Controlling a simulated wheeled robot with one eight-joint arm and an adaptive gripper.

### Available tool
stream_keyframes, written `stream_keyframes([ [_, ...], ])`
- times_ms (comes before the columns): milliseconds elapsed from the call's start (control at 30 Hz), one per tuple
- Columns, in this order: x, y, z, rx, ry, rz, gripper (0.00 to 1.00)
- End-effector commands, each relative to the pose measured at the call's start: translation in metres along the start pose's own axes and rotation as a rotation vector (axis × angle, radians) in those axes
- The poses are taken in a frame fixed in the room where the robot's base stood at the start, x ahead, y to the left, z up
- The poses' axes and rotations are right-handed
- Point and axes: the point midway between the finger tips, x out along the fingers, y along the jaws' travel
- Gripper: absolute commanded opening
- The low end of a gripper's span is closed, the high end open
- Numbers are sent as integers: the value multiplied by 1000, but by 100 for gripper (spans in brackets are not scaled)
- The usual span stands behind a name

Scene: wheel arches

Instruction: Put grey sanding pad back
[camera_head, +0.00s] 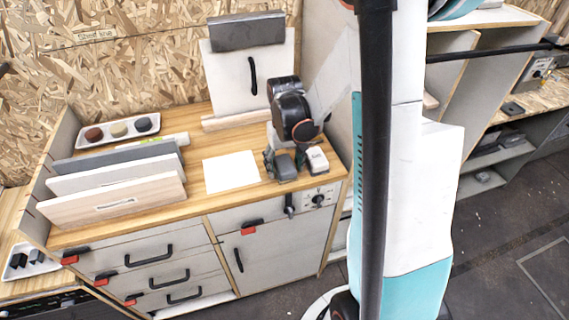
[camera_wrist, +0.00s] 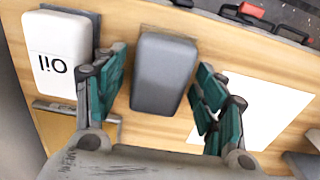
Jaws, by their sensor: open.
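A grey block (camera_wrist: 163,75) with rounded edges, which looks like the grey sanding pad, lies on the wooden worktop. It also shows in the head view (camera_head: 286,168) near the worktop's right end. My gripper (camera_wrist: 160,90) is open, with one teal finger at each side of the block. A gap shows on both sides, and I see no grip on it. In the head view my gripper (camera_head: 284,157) is pointed down over the block.
A white container marked "Oil" (camera_wrist: 53,52) stands close beside my left finger. A white sheet (camera_head: 230,171) lies left of the block. Upright boards (camera_head: 117,198) stand at the left, and a panel with a dark top (camera_head: 250,75) stands behind.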

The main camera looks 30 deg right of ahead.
Motion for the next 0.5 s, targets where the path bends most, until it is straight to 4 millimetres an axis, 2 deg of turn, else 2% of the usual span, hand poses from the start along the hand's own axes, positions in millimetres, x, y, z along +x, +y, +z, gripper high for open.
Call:
stream_keyframes([
  [167,-11,0,0,0,0,0,64],
  [500,-79,0,0,0,0,0,64],
])
